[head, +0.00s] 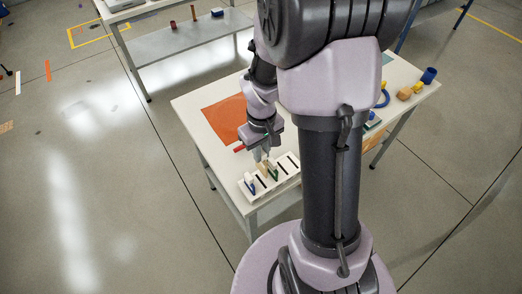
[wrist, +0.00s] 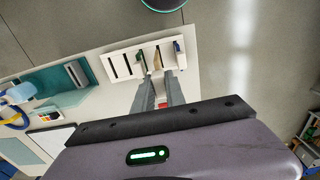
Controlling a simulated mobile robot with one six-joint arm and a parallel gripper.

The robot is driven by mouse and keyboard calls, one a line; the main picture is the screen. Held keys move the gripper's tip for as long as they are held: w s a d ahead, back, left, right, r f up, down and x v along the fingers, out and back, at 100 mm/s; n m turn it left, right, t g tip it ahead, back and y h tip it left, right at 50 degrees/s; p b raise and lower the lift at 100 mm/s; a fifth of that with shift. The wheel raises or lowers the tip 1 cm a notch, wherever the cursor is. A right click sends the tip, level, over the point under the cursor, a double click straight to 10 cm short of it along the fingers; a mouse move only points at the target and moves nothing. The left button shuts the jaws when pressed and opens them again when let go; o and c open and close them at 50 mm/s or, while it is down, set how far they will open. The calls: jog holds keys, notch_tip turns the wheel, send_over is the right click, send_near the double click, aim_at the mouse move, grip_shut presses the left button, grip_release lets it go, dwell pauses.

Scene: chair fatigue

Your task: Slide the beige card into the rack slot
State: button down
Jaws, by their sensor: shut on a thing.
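The white rack (head: 287,172) lies near the front edge of the white table; it also shows in the wrist view (wrist: 110,52). My gripper (head: 262,157) is over the rack, pointing down. In the wrist view its two long fingers (wrist: 160,76) reach to the rack, shut on the beige card (wrist: 157,61). The beige card stands between two other cards at the rack. I cannot tell whether its lower edge is inside a slot. The fingers hide part of it.
A blue card (wrist: 178,46) and a green-edged card (wrist: 142,62) stand close on either side. Empty dark slots line the rack's other end. An orange mat (head: 222,118) lies on the table behind. A blue cup (head: 429,75) and small blocks stand at the far right.

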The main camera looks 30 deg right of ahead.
aim_at(261, 169)
jog(key=shift+w+d+f+b, duration=0.1)
jog(key=shift+w+f+b, duration=0.15)
jog(key=shift+f+b, duration=0.45)
notch_tip(261, 169, down, 5)
jog(key=b, duration=0.3)
jog(key=shift+s+r+b, duration=0.1)
jog(key=shift+r+b, duration=0.1)
jog(key=shift+b, duration=0.15)
jog(key=shift+f+b, duration=1.8)
jog(key=shift+f, duration=0.2)
jog(key=c, duration=1.3)
grip_release()
notch_tip(261, 169, up, 18)
jog(key=p, duration=0.6)
jog(key=shift+f, duration=0.25)
